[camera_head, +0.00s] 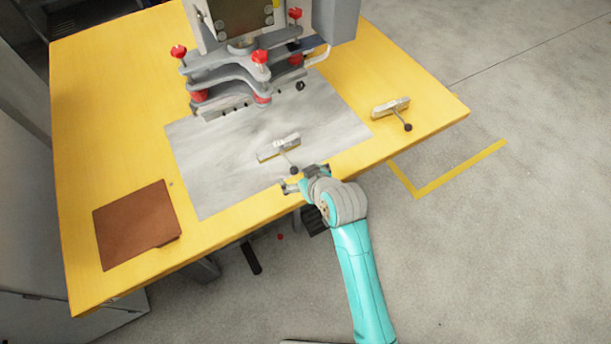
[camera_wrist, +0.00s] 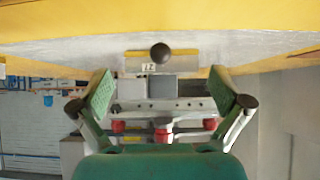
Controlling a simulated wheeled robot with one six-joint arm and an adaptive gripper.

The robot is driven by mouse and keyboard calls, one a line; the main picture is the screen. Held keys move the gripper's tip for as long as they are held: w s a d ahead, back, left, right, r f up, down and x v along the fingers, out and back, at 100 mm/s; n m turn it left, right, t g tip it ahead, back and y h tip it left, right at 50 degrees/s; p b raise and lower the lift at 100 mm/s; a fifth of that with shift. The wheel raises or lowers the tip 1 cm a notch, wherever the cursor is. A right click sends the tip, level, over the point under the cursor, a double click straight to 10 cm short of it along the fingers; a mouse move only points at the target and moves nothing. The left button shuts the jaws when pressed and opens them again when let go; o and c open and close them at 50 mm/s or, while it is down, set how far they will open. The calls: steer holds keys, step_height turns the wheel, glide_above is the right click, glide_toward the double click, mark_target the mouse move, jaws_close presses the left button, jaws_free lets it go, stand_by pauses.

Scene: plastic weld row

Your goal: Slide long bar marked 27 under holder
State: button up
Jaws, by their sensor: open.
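A light bar (camera_head: 277,148) with a yellowish edge and a black ball knob (camera_head: 295,171) lies on the grey sheet, in front of the holder. In the wrist view, the bar (camera_wrist: 185,65) carries a small white label (camera_wrist: 149,67), seen upside down, whose number looks like 27. The holder (camera_head: 240,72) is a grey clamp with red knobs at the back of the sheet; its red parts also show in the wrist view (camera_wrist: 163,134). My gripper (camera_head: 303,179) is open and empty at the table's front edge, just short of the knob. In the wrist view its fingers (camera_wrist: 162,90) are spread apart.
A second bar with a black knob (camera_head: 391,107) lies on the yellow table (camera_head: 110,110), right of the grey sheet (camera_head: 215,190). A brown square mat (camera_head: 137,224) lies at the front left. The sheet between bar and holder is clear.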

mark_target(285, 155)
steer(key=shift+x, duration=2.8)
steer(key=c, duration=1.9)
steer(key=shift+w+a, duration=0.1)
steer(key=shift+w+a, duration=0.4)
steer(key=shift+w, duration=0.15)
steer(key=shift+w+a, duration=0.4)
steer(key=shift+w, duration=0.2)
steer(key=shift+w, duration=0.1)
steer(key=shift+w+a, duration=0.4)
steer(key=shift+w, duration=0.15)
steer(key=shift+w+a, duration=0.4)
steer(key=shift+w, duration=0.2)
